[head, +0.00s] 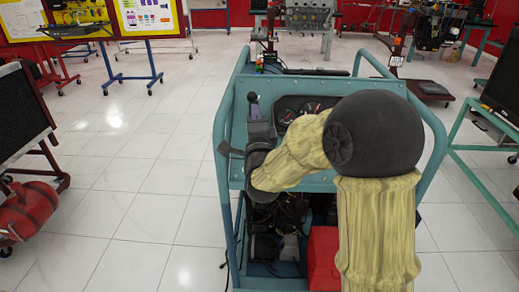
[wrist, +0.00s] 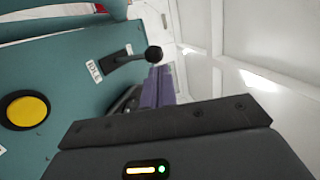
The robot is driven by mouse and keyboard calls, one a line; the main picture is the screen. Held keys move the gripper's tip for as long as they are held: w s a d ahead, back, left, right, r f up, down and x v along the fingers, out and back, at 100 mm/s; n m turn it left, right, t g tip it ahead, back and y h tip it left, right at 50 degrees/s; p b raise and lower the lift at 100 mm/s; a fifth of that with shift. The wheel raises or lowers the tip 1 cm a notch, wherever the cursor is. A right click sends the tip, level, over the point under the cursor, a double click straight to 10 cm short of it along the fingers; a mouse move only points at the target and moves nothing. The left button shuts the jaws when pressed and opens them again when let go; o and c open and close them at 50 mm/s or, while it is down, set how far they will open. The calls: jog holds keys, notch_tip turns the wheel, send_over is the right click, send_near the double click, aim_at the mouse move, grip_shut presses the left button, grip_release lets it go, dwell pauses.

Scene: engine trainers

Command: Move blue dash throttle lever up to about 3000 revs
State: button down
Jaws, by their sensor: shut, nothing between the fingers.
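The teal-blue dash panel (head: 318,179) of the engine trainer stands in front of me, and it fills the left of the wrist view (wrist: 75,75). The throttle lever (wrist: 122,59) is a black arm with a round ball knob (wrist: 154,54), beside a small white label. In the head view the dark knob (head: 252,97) shows at the panel's left side. My gripper (wrist: 158,78) has purple fingers, shut and empty, with the tips close by the knob. They also show just below the knob in the head view (head: 253,112). I cannot tell whether they touch it.
Round gauges (head: 286,115) sit on the dash, partly hidden by my arm. A yellow button (wrist: 27,111) is on the panel. The teal tube frame (head: 222,125) surrounds the trainer. A red box (head: 322,255) lies low inside. White floor is free to the left.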

jog(key=a+r+v, duration=0.1)
jog(key=v, duration=0.8)
jog(key=s+d+f+n+g, duration=0.2)
jog(key=d+f+n+g, duration=0.1)
jog(key=f+n+g, duration=0.3)
jog(key=s+d+f+n+g, duration=0.1)
jog(key=d+f+n+g, duration=0.2)
jog(key=f, duration=0.4)
jog(key=s+d+f+n+g+h, duration=0.1)
jog(key=s+d+f+n+g, duration=0.35)
jog(key=s, duration=0.35)
jog(key=s+d+f+n+g+h, duration=0.1)
jog(key=s+d+f+n+g, duration=0.3)
jog(key=s, duration=0.3)
notch_tip(320, 180, up, 27)
jog(key=g+p, duration=0.1)
jog(key=p, duration=2.6)
jog(key=shift+d+r+m, duration=0.25)
jog(key=shift+d+m, duration=0.2)
jog(key=shift+d, duration=0.05)
